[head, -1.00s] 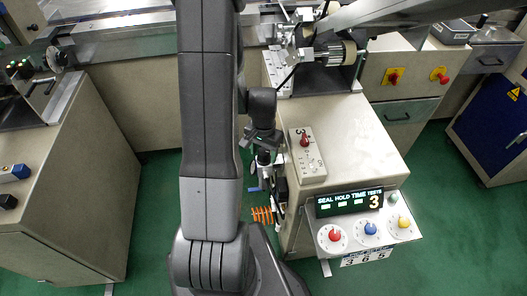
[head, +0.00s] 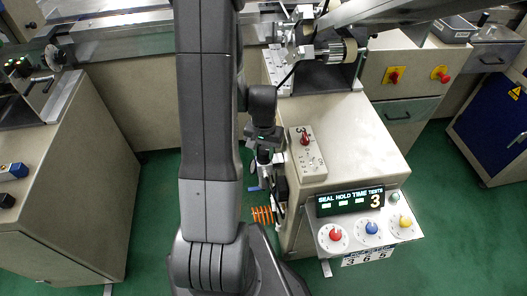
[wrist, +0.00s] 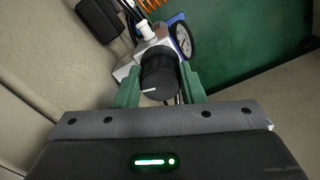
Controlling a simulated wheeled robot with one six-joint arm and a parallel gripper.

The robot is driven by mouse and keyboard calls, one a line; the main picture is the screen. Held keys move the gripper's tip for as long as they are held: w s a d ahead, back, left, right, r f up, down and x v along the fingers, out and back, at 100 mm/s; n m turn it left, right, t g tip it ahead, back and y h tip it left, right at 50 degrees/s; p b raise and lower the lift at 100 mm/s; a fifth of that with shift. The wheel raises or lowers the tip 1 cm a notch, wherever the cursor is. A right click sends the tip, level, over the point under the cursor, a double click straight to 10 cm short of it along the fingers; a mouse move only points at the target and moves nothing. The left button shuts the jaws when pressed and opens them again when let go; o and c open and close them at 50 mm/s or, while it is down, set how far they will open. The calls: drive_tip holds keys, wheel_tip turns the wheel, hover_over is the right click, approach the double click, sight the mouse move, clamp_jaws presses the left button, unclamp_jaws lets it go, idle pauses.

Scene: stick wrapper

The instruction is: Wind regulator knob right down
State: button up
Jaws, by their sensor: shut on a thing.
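The regulator knob (wrist: 158,76) is black and ribbed with a white mark line on its end. In the wrist view it sits between the two green fingers of my gripper (wrist: 160,92), which are shut on its sides. In the head view my gripper (head: 265,148) is beside the left side of the machine cabinet. The knob is hidden there by my gripper and arm.
A control box with a display (head: 350,201) and red, blue and yellow dials is on the cabinet's front. A small panel with a red knob (head: 305,141) lies on the cabinet top. An orange coiled hose (head: 262,214) hangs below the regulator. Green floor is open to the left.

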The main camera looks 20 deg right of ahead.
drive_tip(key=n+b, duration=0.2)
drive_tip(key=n, duration=0.5)
drive_tip(key=shift+d, duration=0.1)
drive_tip(key=n, duration=0.4)
drive_tip(key=shift+b, duration=0.35)
drive_tip(key=n, duration=0.4)
drive_tip(key=shift+d+n+b, duration=0.1)
drive_tip(key=shift+n+b, duration=0.2)
drive_tip(key=n, duration=0.3)
drive_tip(key=shift+n, duration=0.3)
drive_tip(key=n, duration=0.3)
drive_tip(key=shift+w+n+b, duration=0.1)
drive_tip(key=shift+n+b, duration=0.2)
drive_tip(key=shift+b, duration=0.1)
drive_tip(key=n, duration=0.6)
drive_tip(key=shift+w+n, duration=0.1)
drive_tip(key=shift+n, duration=0.3)
drive_tip(key=o, duration=1)
